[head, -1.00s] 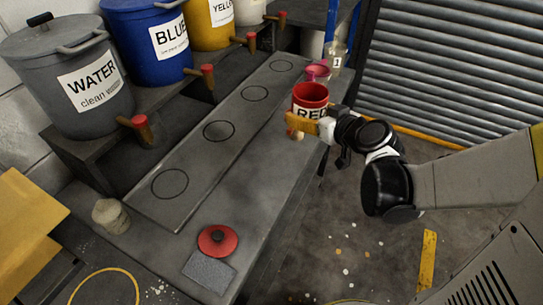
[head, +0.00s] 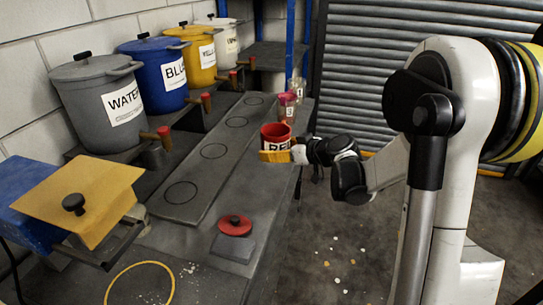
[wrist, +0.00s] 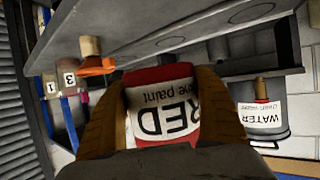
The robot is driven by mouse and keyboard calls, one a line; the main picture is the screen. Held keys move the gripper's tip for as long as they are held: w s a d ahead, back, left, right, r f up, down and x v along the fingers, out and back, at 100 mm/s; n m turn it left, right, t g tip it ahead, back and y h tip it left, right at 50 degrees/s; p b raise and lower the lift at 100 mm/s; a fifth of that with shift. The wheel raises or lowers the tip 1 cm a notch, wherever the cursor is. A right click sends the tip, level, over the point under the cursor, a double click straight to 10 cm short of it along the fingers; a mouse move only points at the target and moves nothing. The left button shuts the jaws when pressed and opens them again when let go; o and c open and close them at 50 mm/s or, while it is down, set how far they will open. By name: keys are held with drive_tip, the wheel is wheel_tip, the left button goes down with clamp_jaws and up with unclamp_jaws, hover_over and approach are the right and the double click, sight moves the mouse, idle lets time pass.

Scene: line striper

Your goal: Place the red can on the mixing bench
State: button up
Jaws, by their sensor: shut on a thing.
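The red can (head: 277,134) has a white label reading RED and an open top; in the head view it is upright near the right edge of the mixing bench (head: 190,262). My gripper (head: 276,156), with its yellow-brown fingers, is shut on the can. In the wrist view the can (wrist: 162,105) sits between both fingers, its label upside down. Whether its base touches the bench or hangs above it I cannot tell. A red lid (head: 235,225) with a dark knob lies on the bench near a grey pad (head: 232,248).
Water (head: 100,100), blue (head: 153,72) and yellow (head: 194,52) buckets and a white one stand on a raised shelf with taps. The bench strip has several drawn circles (head: 180,192). Small cups (head: 287,105) stand behind the can. A yellow panel (head: 75,205) is at left.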

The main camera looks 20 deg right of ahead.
drive_tip(key=shift+w+d+f+y, duration=0.15)
drive_tip(key=shift+w+d+f, duration=0.1)
drive_tip(key=shift+w+d, duration=0.3)
drive_tip(key=shift+w+d+f+y, duration=0.2)
drive_tip(key=shift+w+d, duration=0.2)
drive_tip(key=shift+d, duration=0.2)
drive_tip(key=shift+w+f+n+b, duration=0.1)
drive_tip(key=shift+f+n+b, duration=0.15)
drive_tip(key=shift+n+b, duration=0.1)
drive_tip(key=b, duration=0.5)
hover_over(253, 192)
wheel_tip(253, 192, down, 7)
drive_tip(key=shift+r, duration=0.15)
wheel_tip(253, 192, down, 4)
drive_tip(key=shift+f+b, duration=0.1)
drive_tip(key=shift+b, duration=1.05)
drive_tip(key=shift+r, duration=0.2)
drive_tip(key=shift+f, duration=0.15)
drive_tip(key=o, duration=1.4)
drive_tip(key=shift+o, duration=0.2)
